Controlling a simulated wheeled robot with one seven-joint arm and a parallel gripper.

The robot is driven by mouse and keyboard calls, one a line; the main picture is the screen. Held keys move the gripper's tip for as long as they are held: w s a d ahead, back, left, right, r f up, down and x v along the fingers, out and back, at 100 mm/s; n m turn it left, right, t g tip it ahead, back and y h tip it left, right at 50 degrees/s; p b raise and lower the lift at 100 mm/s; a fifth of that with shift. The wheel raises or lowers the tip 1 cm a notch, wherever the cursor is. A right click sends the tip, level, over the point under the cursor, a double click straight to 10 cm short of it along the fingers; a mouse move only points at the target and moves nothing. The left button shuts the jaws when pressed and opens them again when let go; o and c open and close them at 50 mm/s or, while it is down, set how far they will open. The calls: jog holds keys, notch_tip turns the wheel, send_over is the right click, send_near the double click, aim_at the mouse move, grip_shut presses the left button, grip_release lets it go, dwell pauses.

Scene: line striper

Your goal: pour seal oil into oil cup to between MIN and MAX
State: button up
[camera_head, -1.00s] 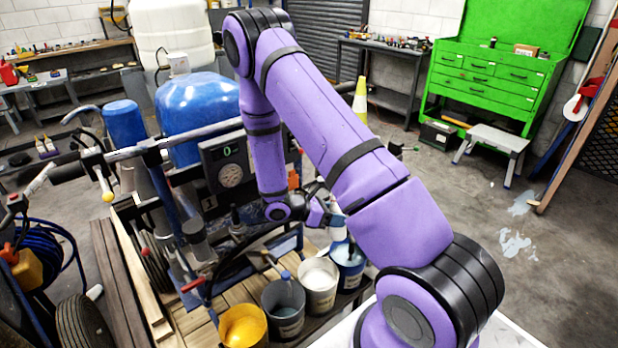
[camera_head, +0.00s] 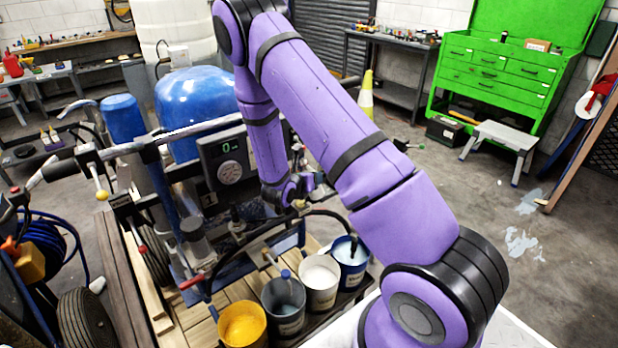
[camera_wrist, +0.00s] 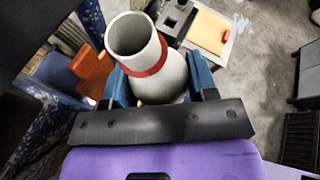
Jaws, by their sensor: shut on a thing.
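In the wrist view my gripper (camera_wrist: 160,82) is shut on a pale grey, open-mouthed bottle (camera_wrist: 173,79) with a red band around its neck. The blue fingers lie on either side of it. Its mouth faces the wrist camera; no liquid can be made out inside. I take it for the seal oil container, but no label shows. In the head view the wrist end of my purple arm is beside the striper's gauge panel (camera_head: 226,160), above the cart deck; the fingers and bottle are mostly hidden there. I cannot make out the oil cup or its MIN and MAX marks.
Several open paint pails, among them yellow (camera_head: 242,326) and white (camera_head: 319,284), stand on the cart's front. A black hose (camera_head: 330,214) curves above them. A blue tank (camera_head: 188,105) stands behind.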

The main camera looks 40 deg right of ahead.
jog(key=shift+s+d+f+n+g+h, duration=0.3)
jog(key=shift+s+f+n, duration=0.1)
jog(key=shift+n, duration=0.15)
jog(key=shift+s+d+f+n+g+h, duration=0.2)
jog(key=shift+s+f+n+g, duration=0.15)
jog(key=shift+n, duration=0.2)
jog(key=n, duration=0.1)
jog(key=s+f+n+g+h, duration=0.1)
jog(key=shift+s+d+f+n, duration=0.1)
jog(key=shift+d+f+n, duration=0.15)
jog(key=shift+d+n, duration=0.15)
jog(key=shift+r, duration=0.1)
jog(key=shift+a+r+m+g, duration=0.3)
jog(key=shift+m+g, duration=0.25)
jog(key=shift+m, duration=0.15)
jog(key=shift+w+a+r+m+t+y, duration=0.2)
jog(key=shift+w+m+t+y, duration=0.15)
jog(key=shift+m, duration=0.15)
jog(key=shift+w+a+r+m+t+y, duration=0.1)
jog(key=shift+w+r+m+t+y, duration=0.2)
jog(key=shift+m, duration=0.2)
jog(key=shift+f, duration=0.1)
